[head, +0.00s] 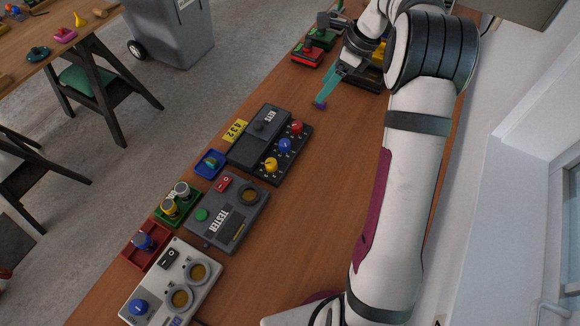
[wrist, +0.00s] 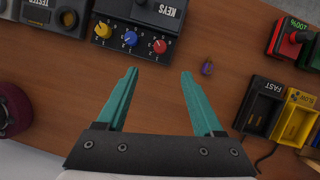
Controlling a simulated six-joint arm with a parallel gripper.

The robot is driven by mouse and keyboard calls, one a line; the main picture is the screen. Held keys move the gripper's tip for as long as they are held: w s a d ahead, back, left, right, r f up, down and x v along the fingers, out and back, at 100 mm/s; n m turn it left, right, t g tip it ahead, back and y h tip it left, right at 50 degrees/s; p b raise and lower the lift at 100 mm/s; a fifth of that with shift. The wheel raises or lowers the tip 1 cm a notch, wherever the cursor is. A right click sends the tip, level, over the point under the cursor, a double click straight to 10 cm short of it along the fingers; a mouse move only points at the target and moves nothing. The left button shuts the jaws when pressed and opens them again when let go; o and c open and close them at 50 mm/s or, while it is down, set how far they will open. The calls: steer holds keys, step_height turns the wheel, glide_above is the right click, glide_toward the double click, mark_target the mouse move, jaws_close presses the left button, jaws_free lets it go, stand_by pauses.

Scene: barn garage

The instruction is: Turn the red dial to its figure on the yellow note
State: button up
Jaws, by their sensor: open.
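The red dial (head: 296,127) is at the end of a row of three dials on a black box marked KEYS. The blue dial (head: 284,145) and yellow dial (head: 271,164) sit beside it. In the wrist view, the red dial (wrist: 160,46) lies just beyond my fingertips, with small white marks around it too tiny to read surely. The yellow note (head: 236,131) lies by the box's far side; its figures look like 432, but are small. My gripper (wrist: 159,73) is open and empty above the bench, apart from the dials. In the head view, its teal finger (head: 331,84) shows.
Boxes marked FAST (wrist: 261,106) and SLOW (wrist: 297,118) stand farther right. The grey TESTER box (head: 242,198) is beside the dial box. Bare wood lies under my gripper.

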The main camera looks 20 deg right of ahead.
steer(key=s+a+r+n+g, duration=0.1)
steer(key=s+a+r+n, duration=0.2)
steer(key=s+a+n, duration=0.4)
steer(key=s+a+r+n+g+h, duration=0.1)
steer(key=s+a+r+n, duration=0.3)
steer(key=s, duration=1.3)
steer(key=a+n, duration=0.3)
steer(key=a, duration=0.1)
steer(key=shift+a, duration=0.4)
steer(key=s+f+n, duration=0.1)
steer(key=s+n, duration=0.1)
steer(key=s, duration=0.3)
steer(key=s+a+f+n+h, duration=0.1)
steer(key=s+f+n, duration=0.1)
steer(key=s, duration=0.3)
steer(key=shift+s+a+f+n, duration=0.15)
steer(key=shift+s+a+n, duration=0.15)
steer(key=shift+n, duration=0.4)
